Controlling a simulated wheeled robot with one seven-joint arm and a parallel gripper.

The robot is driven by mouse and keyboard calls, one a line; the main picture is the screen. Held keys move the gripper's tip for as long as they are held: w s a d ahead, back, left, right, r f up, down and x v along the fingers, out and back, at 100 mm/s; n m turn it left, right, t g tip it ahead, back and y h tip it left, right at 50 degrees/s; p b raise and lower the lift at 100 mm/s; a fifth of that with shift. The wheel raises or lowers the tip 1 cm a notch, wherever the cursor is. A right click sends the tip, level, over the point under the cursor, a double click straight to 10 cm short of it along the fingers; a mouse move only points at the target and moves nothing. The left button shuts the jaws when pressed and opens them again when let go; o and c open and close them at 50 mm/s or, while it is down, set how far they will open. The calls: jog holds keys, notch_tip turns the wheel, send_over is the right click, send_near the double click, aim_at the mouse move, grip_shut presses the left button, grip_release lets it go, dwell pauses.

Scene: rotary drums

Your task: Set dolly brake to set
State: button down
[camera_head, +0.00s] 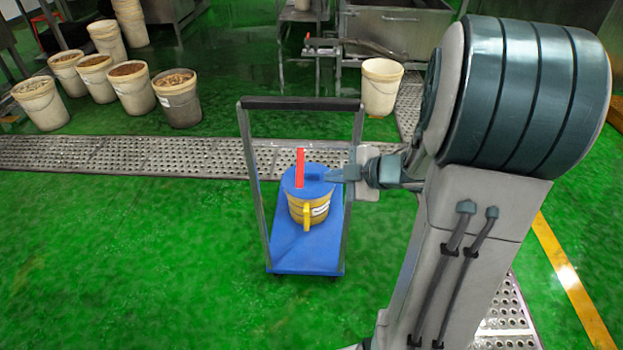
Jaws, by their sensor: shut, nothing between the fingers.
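The dolly (328,255) has a blue deck and a tall grey frame with a black handle bar (302,104). A yellow drum (318,211) with a blue lid (312,184) and a white label stands on the deck. An upright red bar (300,168) shows at the lid; I cannot tell whether it belongs to the drum or the dolly. A yellow lever (307,218) hangs at the drum's front. No part is clearly marked as the brake. My gripper (330,175) is shut and empty, pointing left beside the lid's right edge; I cannot tell whether they touch.
Several filled buckets (132,88) stand at the back left, and a white bucket (382,85) stands behind the dolly to the right. A perforated drain strip (120,155) crosses the floor behind the dolly. The green floor (130,260) at left is clear.

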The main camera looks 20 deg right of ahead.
aim_at(300, 165)
jog(key=d+f+b+x, duration=0.1)
jog(key=d+b+x, duration=0.1)
jog(key=x, duration=1)
jog(key=shift+w+f+b, duration=0.55)
jog(key=shift+w+b, duration=0.1)
jog(key=shift+b, duration=0.25)
